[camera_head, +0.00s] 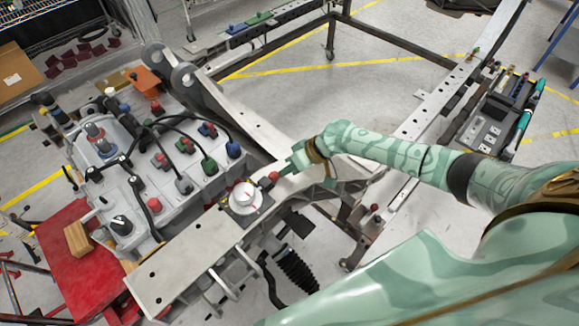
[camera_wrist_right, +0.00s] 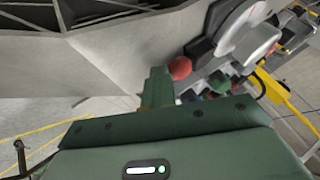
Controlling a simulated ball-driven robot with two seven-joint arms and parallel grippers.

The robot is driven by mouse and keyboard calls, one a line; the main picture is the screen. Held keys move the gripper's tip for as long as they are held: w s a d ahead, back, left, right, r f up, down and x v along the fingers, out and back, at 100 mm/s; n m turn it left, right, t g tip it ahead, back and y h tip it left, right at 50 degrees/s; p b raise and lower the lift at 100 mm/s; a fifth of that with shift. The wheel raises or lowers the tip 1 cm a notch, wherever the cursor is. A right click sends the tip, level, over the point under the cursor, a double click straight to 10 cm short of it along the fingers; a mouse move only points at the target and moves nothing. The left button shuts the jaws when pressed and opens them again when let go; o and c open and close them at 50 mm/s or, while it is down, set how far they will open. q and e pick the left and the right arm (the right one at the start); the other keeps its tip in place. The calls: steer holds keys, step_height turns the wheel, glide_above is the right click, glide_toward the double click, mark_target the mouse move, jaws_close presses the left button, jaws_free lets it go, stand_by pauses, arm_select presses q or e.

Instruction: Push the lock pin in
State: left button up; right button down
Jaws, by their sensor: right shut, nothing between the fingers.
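The lock pin shows as a red round knob (camera_head: 274,177) beside a white round dial (camera_head: 243,194) on the grey chassis beam. In the right wrist view the red knob (camera_wrist_right: 180,68) sits just right of my fingertips, with the dial (camera_wrist_right: 258,42) behind it. My right gripper (camera_head: 288,168) is shut and empty, its tips at the knob's right side. It also shows in the right wrist view (camera_wrist_right: 157,86). I cannot tell whether the tips touch the knob. The pin's shaft is hidden. My left gripper is not in view.
A grey fixture block (camera_head: 165,160) with cables, connectors and colored knobs stands left of the beam. A red plate (camera_head: 75,262) with a wooden block (camera_head: 78,238) is at the lower left. A black spring damper (camera_head: 297,270) hangs below the beam. Open floor lies behind.

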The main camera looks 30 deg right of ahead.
steer(key=p+v, duration=0.2)
steer(key=v, duration=1.4)
steer(key=shift+s+d, duration=0.1)
steer(key=shift+d, duration=0.05)
